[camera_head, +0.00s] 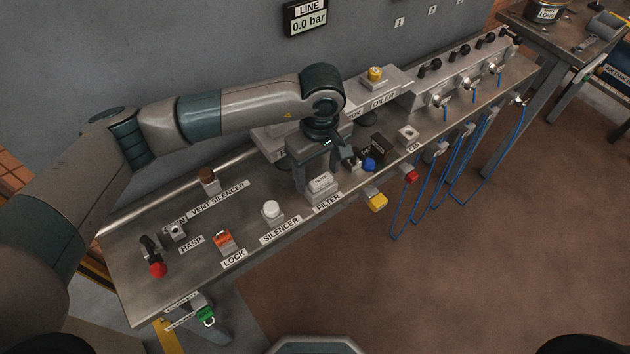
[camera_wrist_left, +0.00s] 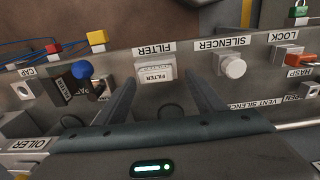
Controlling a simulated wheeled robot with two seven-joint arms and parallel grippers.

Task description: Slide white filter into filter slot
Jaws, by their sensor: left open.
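The white filter (camera_head: 320,183), a small block with a printed label, sits in a holder on the bench behind the FILTER label. It also shows in the left wrist view (camera_wrist_left: 155,72), upside down, ahead of my fingertips and between their lines. My left gripper (camera_head: 324,174) is open and empty above the bench, close behind the filter; its fingers (camera_wrist_left: 163,90) stand apart on either side in the wrist view. I cannot make out the filter slot; a grey housing (camera_head: 268,138) behind the gripper is partly covered by my arm. My right gripper is not in view.
A white silencer (camera_head: 272,210) and an orange lock (camera_head: 223,240) stand left of the filter. A blue knob (camera_head: 369,165) and a dark box (camera_head: 375,146) stand close on its right. Valves with blue hoses (camera_head: 455,165) line the far right. The floor in front is clear.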

